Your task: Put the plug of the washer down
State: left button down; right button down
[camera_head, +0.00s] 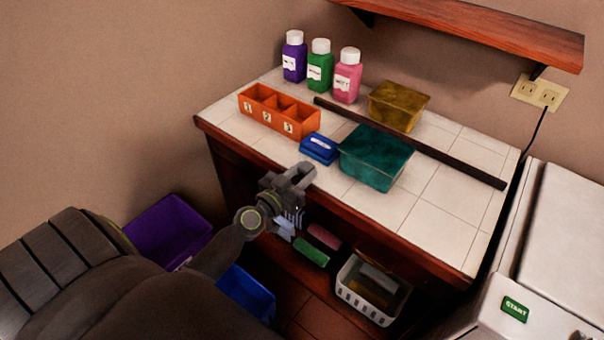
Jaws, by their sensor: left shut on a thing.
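The plug itself is too small to tell apart from the outlet. My right gripper is out of view.
The counter (436,218) holds an orange compartment box (279,112), several bottles (320,66), a teal box (374,158), a yellow box (397,105) and a dark bar (450,160). Below are a white basket (347,289), a purple bin (168,230) and a blue bin (245,293). The counter's right front is clear.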

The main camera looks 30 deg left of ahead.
pick_arm(q)
jog(key=c, duration=1.1)
grip_release()
jog(key=shift+o, duration=0.2)
